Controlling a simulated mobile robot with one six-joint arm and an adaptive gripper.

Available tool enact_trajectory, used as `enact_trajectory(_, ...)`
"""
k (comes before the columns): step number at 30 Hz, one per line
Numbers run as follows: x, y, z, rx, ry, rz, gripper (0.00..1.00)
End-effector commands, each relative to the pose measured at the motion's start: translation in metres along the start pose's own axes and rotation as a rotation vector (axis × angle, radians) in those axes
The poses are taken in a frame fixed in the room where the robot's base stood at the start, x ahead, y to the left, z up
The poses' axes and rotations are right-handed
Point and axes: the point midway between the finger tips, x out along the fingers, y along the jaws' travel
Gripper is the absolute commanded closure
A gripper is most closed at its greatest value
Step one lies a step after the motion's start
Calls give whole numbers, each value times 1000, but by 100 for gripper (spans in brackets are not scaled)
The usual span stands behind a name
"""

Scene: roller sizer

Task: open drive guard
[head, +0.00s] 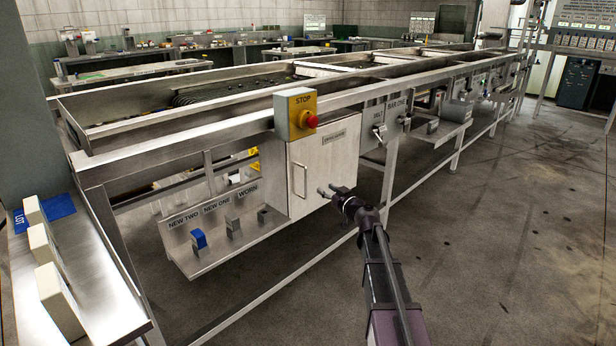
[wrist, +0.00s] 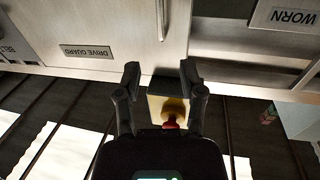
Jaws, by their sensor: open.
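The drive guard (head: 325,162) is a square steel door on the side of the sizer, shut flush, with its name plate near the top. Its handle (head: 299,180) is an upright metal bar near the door's left edge. My gripper (head: 328,191) is open and empty in front of the door's lower part, to the right of the handle. The wrist view shows the scene upside down. There the drive guard (wrist: 100,22) and the end of the handle (wrist: 161,18) lie beyond my open fingers (wrist: 160,72), apart from them. The rest of the handle is out of that view.
A yellow box with a red stop button (head: 309,120) juts out above the door's upper left corner. A sloped shelf (head: 215,243) with labelled blocks sits left of the door. The BELT and BAR ONE hooks (head: 380,131) hang to its right. The floor (head: 480,240) on the right is clear.

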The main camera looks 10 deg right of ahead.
Motion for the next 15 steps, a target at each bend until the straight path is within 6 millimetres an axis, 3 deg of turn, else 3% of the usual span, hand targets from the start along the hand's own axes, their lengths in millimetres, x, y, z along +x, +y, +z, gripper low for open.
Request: enact_trajectory(15, 76, 1, 0, 0, 0, -2, 49)
